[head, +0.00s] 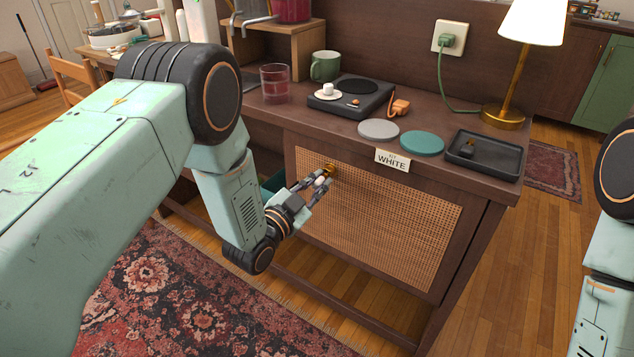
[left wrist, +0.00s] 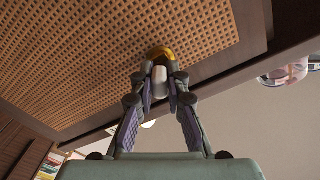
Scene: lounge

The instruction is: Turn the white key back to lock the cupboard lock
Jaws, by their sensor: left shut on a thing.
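The cupboard (head: 385,222) has a woven cane front in a dark wood frame and appears shut. A brass lock (head: 329,168) sits at the upper left of the front; it also shows in the left wrist view (left wrist: 161,53). The white key (head: 319,182) is at the lock, and its white head (left wrist: 159,74) shows between my fingertips in the left wrist view. My left gripper (head: 317,183) is shut on the white key. The key's shaft is hidden. A card reading WHITE (head: 393,160) hangs on the top edge above the front. My right gripper is out of view.
On the cupboard top stand a glass (head: 274,84), a green mug (head: 325,66), a black device (head: 350,99), grey (head: 379,129) and teal (head: 422,144) discs, a black tray (head: 484,168) and a brass lamp (head: 505,117). A patterned rug (head: 190,300) lies in front.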

